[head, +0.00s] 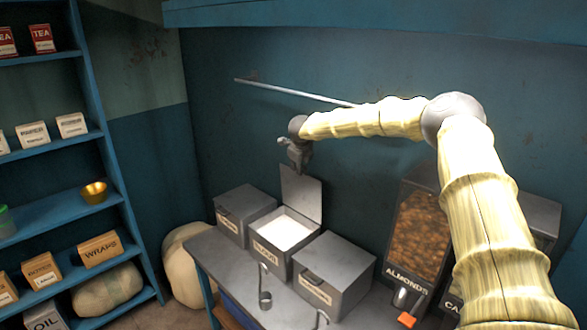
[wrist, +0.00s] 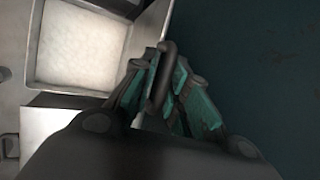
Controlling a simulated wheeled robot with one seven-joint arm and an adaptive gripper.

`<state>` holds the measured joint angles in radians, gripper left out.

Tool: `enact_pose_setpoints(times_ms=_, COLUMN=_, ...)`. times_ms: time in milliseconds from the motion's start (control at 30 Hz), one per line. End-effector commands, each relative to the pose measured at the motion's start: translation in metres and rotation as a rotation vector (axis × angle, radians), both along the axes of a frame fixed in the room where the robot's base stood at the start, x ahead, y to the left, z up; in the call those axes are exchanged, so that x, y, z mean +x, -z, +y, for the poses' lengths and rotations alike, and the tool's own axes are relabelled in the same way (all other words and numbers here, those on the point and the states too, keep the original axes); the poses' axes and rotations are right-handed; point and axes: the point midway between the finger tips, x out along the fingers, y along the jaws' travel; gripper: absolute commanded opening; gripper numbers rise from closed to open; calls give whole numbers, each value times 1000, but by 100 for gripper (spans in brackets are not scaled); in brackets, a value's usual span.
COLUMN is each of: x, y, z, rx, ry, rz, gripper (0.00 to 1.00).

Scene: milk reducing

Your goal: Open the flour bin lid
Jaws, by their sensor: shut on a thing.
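The flour bin (head: 280,262) is the middle grey metal bin on the counter, with a label on its front and white flour (head: 283,232) inside. Its lid (head: 302,195) stands up at the back, roughly upright. The open bin also shows in the wrist view (wrist: 31,60), with white flour filling it. My gripper (head: 299,160) is at the top edge of the lid. In the wrist view my gripper (wrist: 160,85) has its teal fingers closed around a dark handle (wrist: 163,75). Part of the lid is hidden behind the fingers.
A closed grey bin (head: 243,208) stands left of the flour bin and another (head: 333,275) stands right. An almond dispenser (head: 416,235) is further right. The wall (head: 360,170) is close behind the lid.

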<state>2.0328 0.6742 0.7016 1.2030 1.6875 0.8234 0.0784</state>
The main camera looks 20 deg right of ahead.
Motion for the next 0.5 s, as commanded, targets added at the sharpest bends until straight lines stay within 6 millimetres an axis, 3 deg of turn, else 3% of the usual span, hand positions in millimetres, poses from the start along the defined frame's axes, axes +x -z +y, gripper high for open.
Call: enact_pose_setpoints(times_ms=500, x=2, y=1, z=-8, rx=-5, ry=-2, rz=1, gripper=0)
